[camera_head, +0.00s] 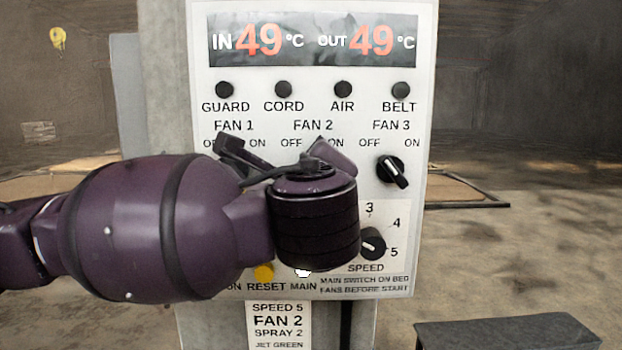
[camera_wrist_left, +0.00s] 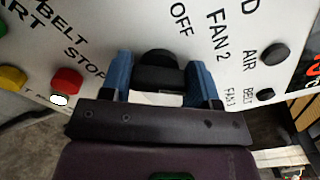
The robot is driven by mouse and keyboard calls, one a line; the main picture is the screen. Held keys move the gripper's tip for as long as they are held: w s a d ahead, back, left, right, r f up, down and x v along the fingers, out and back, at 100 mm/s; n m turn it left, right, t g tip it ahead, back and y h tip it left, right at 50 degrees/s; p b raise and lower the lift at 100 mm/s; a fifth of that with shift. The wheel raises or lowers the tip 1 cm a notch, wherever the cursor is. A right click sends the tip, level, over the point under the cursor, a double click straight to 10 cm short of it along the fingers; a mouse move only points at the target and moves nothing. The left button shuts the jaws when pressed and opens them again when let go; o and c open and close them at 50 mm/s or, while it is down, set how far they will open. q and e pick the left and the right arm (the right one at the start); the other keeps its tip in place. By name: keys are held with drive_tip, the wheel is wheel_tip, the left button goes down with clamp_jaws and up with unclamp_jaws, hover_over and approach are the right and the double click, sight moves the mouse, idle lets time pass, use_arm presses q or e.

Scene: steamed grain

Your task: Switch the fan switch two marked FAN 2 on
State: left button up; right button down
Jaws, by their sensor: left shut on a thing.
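The FAN 2 switch (camera_wrist_left: 157,58) is a black rotary knob on the white control panel (camera_head: 425,120). In the left wrist view it sits between the blue fingers of my left gripper (camera_wrist_left: 161,76), which is shut on it. An OFF mark and the FAN 2 label show beside it. In the head view my left gripper and wrist cover this knob, but the FAN 2 label with OFF and ON is visible just above. The knob's exact pointing is hard to tell. My right gripper is not in view.
The FAN 3 knob (camera_head: 392,172) is to the right and the SPEED knob (camera_head: 373,243) below it. Several round black indicators line the panel's top under the display (camera_head: 313,41). The wrist view shows a red button (camera_wrist_left: 67,80) at left. A dark box (camera_head: 508,332) stands lower right.

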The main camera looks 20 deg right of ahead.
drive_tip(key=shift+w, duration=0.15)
use_arm(q)
drive_tip(key=o, duration=0.9)
drive_tip(key=shift+b+v, duration=1.2)
drive_tip(key=shift+v, duration=4.2)
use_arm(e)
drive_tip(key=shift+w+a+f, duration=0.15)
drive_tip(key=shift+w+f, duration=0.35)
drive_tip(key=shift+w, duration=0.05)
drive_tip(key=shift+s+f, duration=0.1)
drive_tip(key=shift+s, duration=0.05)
